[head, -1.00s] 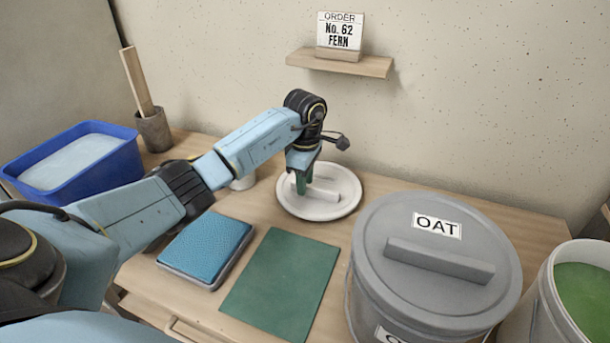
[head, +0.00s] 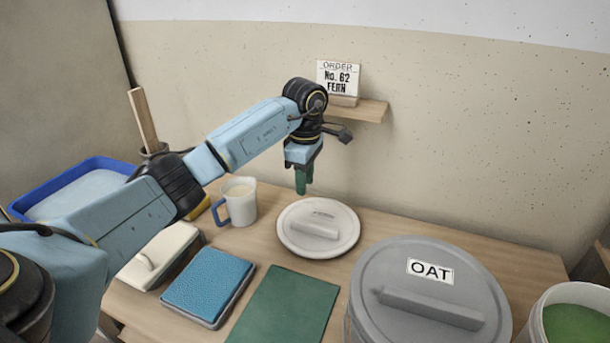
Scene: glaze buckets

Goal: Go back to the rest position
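My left gripper (head: 304,180) is raised above the table, pointing down, behind and above a round white lid (head: 318,241). The lid lies flat on the table with its bar handle up, and the gripper is apart from it. The green fingertips are seen edge-on, so I cannot tell whether they are open or shut; nothing shows hanging from them. My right gripper is out of view.
A grey bucket lidded "OAT" (head: 429,305) stands front right, beside a bucket of green glaze (head: 575,325). A jug (head: 236,203), blue sponge (head: 208,283), white lidded box (head: 157,257), green mat (head: 285,310) and blue tub (head: 95,164) occupy the left and front. A shelf (head: 365,110) holds the order card (head: 338,80).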

